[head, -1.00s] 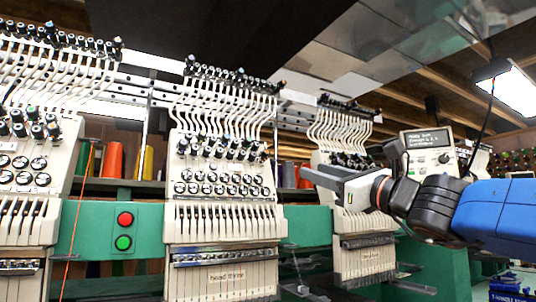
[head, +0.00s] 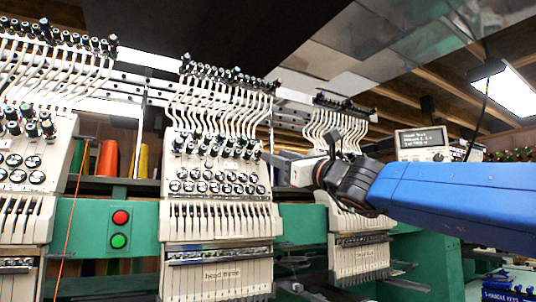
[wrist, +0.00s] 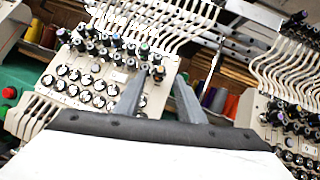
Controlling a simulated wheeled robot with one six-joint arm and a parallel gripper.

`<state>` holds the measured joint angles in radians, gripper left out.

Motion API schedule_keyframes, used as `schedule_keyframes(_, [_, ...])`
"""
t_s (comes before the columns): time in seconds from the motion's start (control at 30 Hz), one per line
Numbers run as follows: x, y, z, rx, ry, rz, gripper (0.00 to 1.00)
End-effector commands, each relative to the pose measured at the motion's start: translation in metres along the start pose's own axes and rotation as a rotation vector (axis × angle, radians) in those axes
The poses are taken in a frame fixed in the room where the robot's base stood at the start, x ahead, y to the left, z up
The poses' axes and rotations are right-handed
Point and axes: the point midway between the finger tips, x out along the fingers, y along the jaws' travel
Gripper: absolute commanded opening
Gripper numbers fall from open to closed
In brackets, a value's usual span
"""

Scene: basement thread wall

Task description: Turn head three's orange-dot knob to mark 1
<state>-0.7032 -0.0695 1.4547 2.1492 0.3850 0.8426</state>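Head three (head: 215,250) is the cream machine head left of centre in the head view, with its name on the lower plate. It carries a row of black knobs (head: 205,147) above two rows of round dials (head: 215,181). Its knobs also show in the wrist view (wrist: 112,48). I cannot make out which knob has the orange dot, nor any mark numbers. My gripper (head: 268,160) is at the right edge of head three, pointing left. In the wrist view, its two fingers (wrist: 160,80) are apart, and a dark knob (wrist: 158,73) appears between their tips. I see no contact.
Another head (head: 358,250) stands to the right, behind my arm, and one (head: 22,200) to the left. A green beam with red and green buttons (head: 119,217) runs between heads. Thread tubes (head: 225,100) rise above head three. A control display (head: 422,140) stands farther right.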

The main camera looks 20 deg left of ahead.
Motion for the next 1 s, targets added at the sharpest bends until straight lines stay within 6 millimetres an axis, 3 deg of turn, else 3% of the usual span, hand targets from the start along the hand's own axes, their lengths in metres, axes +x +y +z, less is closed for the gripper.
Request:
schedule_keyframes(0.3, [0.041,0.0,-0.001,0.0,0.001,0.0,0.36])
schedule_keyframes(0.77, [0.052,0.0,0.0,0.0,0.0,-0.001,0.36])
schedule_keyframes(0.8, [0.051,0.0,0.0,0.0,0.0,-0.001,0.33])
schedule_keyframes(0.93, [0.051,0.0,0.0,0.0,0.0,-0.001,0.02])
schedule_keyframes(1.0, [0.051,0.0,0.0,0.0,0.0,-0.001,0.0])
